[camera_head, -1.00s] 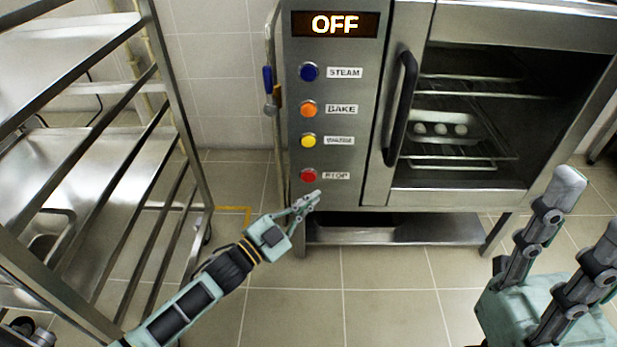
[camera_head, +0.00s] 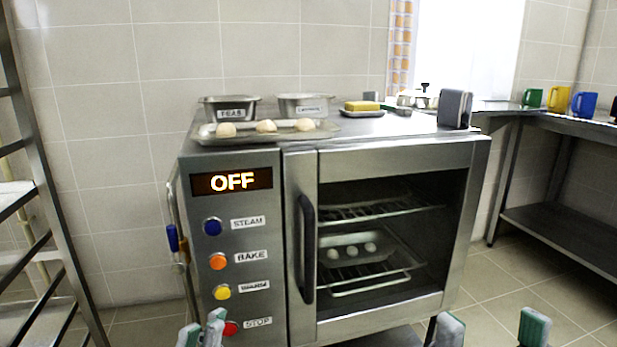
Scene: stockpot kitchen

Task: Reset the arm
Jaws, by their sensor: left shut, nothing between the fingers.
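My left gripper (camera_head: 202,331) is at the bottom edge, shut and empty. Its fingertips show close together just left of the red STOP button (camera_head: 231,328); I cannot tell whether they touch the panel. My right gripper (camera_head: 491,329) is at the bottom right, its two fingertips wide apart with nothing seen between them. Both arms below the fingertips are out of view. The steel oven (camera_head: 395,158) stands ahead with its door shut, and its display (camera_head: 232,181) reads OFF.
A tray (camera_head: 331,131) with three pale rolls, two labelled pans and a toaster-like grey block (camera_head: 454,109) sit on the oven top. A metal rack (camera_head: 45,185) stands at the left. A counter (camera_head: 575,122) with mugs is at the right, with open floor before it.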

